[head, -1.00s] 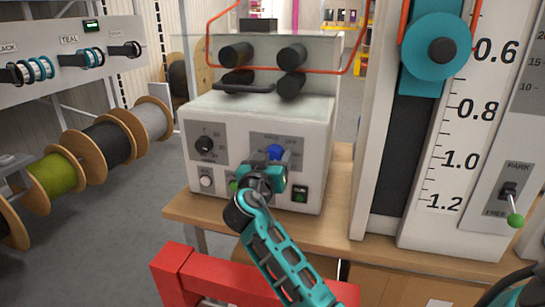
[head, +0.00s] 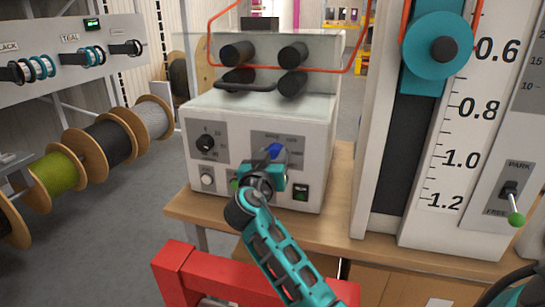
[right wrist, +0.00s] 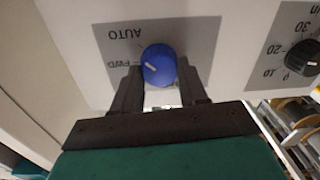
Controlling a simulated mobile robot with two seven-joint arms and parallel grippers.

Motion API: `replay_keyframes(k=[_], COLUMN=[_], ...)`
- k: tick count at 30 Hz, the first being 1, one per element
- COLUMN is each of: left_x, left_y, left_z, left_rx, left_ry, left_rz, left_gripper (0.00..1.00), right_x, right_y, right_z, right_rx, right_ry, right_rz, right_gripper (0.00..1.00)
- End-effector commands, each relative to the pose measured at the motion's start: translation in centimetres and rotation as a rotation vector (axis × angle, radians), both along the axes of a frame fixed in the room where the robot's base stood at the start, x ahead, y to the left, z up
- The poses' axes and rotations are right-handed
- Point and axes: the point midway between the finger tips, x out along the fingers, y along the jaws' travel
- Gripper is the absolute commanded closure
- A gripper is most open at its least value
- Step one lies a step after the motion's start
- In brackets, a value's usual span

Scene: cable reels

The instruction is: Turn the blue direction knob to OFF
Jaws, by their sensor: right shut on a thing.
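The blue direction knob (head: 275,151) sits on the front panel of the white machine (head: 262,108). In the right wrist view the blue knob (right wrist: 159,66) shows close up with a short white mark on its face. The labels AUTO and FWD are readable beside it, upside down; an OFF label is not readable. My right gripper (head: 271,162) is at the panel, its arm reaching up from below. In the right wrist view my right gripper (right wrist: 160,88) has its two dark fingers on either side of the knob, shut on it. My left gripper is not in view.
A black dial (head: 205,143) is left of the knob. The machine stands on a wooden table (head: 345,212). A red frame (head: 175,272) is in front, and a tall scale (head: 455,150) stands right.

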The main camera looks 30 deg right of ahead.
Motion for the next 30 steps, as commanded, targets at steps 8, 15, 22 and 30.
replay_keyframes(k=[8,15,22,30], left_x=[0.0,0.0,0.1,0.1], left_y=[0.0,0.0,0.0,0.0], left_z=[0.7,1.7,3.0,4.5], left_rx=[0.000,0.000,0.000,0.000], left_ry=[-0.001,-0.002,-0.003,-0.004], left_rz=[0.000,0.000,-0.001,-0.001], left_gripper=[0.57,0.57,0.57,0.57], right_x=[0.1,0.1,0.2,0.3], right_y=[0.0,0.0,0.1,0.1], right_z=[0.2,0.2,0.3,0.3], right_rx=[-0.091,-0.229,-0.373,-0.541], right_ry=[0.105,0.270,0.436,0.631], right_rz=[-0.001,-0.002,0.000,-0.001], right_gripper=[0.88,0.88,0.88,0.88])
